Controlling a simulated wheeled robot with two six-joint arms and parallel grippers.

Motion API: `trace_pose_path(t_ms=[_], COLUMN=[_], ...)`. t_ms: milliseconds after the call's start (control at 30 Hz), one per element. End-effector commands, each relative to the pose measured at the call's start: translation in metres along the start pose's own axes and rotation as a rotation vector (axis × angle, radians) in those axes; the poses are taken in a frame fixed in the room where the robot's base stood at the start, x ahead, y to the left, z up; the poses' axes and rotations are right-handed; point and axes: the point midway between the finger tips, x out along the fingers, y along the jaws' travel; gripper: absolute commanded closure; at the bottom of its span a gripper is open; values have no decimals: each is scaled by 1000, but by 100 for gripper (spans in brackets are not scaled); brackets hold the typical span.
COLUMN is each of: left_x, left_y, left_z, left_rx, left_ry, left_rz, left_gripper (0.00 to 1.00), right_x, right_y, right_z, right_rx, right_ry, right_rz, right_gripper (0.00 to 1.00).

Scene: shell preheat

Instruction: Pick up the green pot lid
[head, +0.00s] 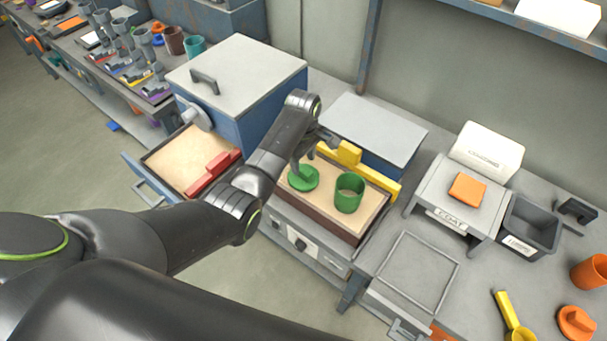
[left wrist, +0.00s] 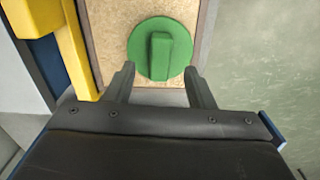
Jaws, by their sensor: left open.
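The green pot lid (head: 304,178) is a round disc with a raised bar handle. It lies on the tan surface of a shallow tray (head: 335,227), left of a green pot (head: 349,193). My left gripper (left wrist: 161,75) is open and empty. My right gripper is not in view.
A yellow bar (head: 350,157) runs behind the pot and lid, close to my left gripper. A blue box with an open drawer (head: 157,158) and red block (head: 213,173) stands left. Right are a small stand with an orange piece (head: 467,188) and a grey bin (head: 529,225).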

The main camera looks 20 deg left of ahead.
Motion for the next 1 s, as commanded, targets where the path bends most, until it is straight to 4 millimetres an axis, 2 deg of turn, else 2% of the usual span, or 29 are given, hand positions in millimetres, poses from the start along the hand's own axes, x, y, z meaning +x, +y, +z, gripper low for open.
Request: trace_pose_path(t_ms=[167,300,667,1000], left_x=[20,36,42,42], left_y=[0,0,0,0], left_z=[0,0,0,0], left_rx=[0,0,0,0], left_ry=[-1,-1,0,0], left_rz=[-4,-3,0,-1], left_gripper=[51,51,51,95], right_x=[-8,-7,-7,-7], right_y=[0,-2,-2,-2], right_z=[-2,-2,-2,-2], right_rx=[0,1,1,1], right_ry=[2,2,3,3], right_rz=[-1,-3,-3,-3], right_gripper=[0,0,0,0])
